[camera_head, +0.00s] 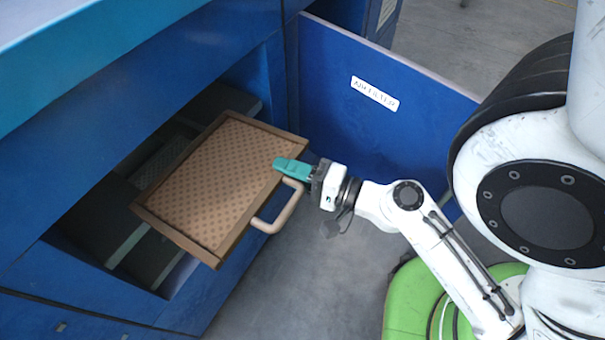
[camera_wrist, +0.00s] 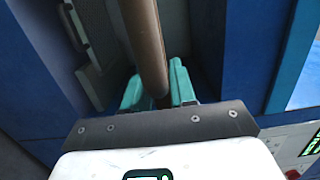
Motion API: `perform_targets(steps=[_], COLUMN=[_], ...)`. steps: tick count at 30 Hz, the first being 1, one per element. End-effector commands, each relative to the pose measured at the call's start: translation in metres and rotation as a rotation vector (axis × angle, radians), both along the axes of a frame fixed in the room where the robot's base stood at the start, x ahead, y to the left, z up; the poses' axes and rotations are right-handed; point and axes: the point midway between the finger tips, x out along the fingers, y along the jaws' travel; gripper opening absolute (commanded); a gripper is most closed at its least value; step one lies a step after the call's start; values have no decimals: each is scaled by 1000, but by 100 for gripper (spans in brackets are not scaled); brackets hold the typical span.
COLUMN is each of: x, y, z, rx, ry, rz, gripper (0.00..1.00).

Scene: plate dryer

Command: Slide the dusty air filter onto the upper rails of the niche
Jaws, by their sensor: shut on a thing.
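The dusty air filter (camera_head: 210,185) is a flat brown framed panel with a dotted face and a tan loop handle (camera_head: 280,212) on its near right side. It lies tilted across the mouth of the niche (camera_head: 85,225), its right side sticking out. My gripper (camera_head: 291,169) has teal fingers shut on the filter's right edge, beside the upper end of the handle. In the wrist view the filter shows as a brown bar (camera_wrist: 145,40) between the fingers (camera_wrist: 156,78). A pale rail (camera_head: 128,243) shows at the lower left of the niche; the filter hides much of the inside.
A blue door (camera_head: 350,110) with a white label (camera_head: 374,93) stands open right of the niche. A grey mesh panel (camera_head: 152,160) shows deeper inside. The blue cabinet front (camera_head: 130,95) overhangs the opening. Grey floor (camera_head: 265,290) is clear below the handle.

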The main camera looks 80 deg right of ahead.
Motion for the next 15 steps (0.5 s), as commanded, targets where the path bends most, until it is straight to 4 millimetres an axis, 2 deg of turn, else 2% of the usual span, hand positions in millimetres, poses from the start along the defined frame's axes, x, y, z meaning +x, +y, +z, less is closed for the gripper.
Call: perform_targets(steps=[1,15], x=[7,55], y=[-1,-15], z=[7,6], rx=[0,-1], ry=[-4,-4], rz=[2,1], gripper=[0,0])
